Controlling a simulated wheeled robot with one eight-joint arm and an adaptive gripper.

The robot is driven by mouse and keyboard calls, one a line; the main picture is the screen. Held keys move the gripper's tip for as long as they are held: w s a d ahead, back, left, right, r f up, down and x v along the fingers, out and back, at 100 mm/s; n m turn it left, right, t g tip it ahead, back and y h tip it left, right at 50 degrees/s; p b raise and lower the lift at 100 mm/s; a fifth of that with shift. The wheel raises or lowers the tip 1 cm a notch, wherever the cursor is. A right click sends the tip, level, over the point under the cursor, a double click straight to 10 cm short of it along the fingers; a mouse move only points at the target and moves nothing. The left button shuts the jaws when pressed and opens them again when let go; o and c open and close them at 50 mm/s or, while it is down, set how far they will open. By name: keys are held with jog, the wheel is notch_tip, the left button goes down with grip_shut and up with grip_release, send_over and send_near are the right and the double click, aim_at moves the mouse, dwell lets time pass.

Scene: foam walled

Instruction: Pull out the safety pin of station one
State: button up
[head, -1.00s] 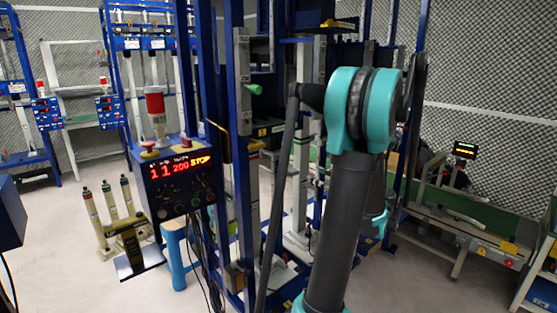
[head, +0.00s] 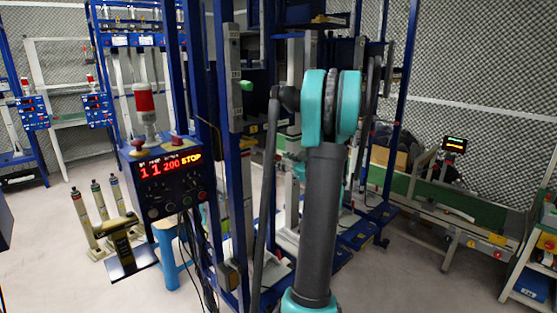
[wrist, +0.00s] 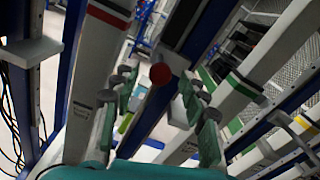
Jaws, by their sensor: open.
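In the wrist view my gripper (wrist: 159,80) is open and empty, its two green-padded fingers apart. A round red knob (wrist: 160,73) shows in the gap between the fingertips, apart from both pads; its distance is hard to judge. I cannot tell whether it is the safety pin. My arm stands in front of the frame, and my gripper is mostly hidden there. No station number is readable.
A control box (head: 170,178) with a red lit display and a red-topped cylinder (head: 145,105) is on the left. A green conveyor (head: 450,205) is at right. Open floor lies at front right.

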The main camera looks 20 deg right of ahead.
jog(key=shift+x, duration=1.2)
jog(key=shift+c, duration=0.5)
grip_shut()
